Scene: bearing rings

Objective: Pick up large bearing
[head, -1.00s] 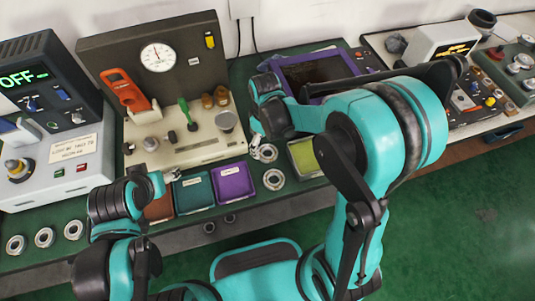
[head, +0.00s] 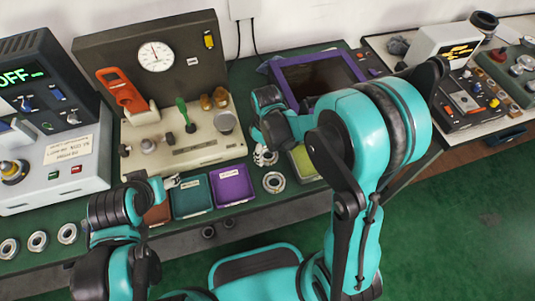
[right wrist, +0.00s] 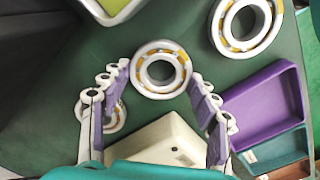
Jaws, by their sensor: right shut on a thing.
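My right gripper (right wrist: 160,74) is shut on a bearing ring (right wrist: 143,86), white with an orange-yellow cage, with one finger at each side of it. In the head view this ring (head: 264,158) shows beneath the right gripper, whose fingertips are mostly hidden. A bigger-looking ring (right wrist: 218,34) lies apart at the upper right of the right wrist view; it also shows in the head view (head: 273,183). A smaller-looking ring (right wrist: 115,122) lies partly behind the left finger. My left gripper (head: 172,182) is near the brown bin; its opening is too small to judge.
Brown (head: 157,215), teal (head: 193,212) and purple (head: 231,202) bins stand along the bench's front. A yellow-green bin (head: 303,163) is right of the rings. The gauge panel's beige base (head: 185,155) is close behind. Three rings (head: 37,242) lie at the left.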

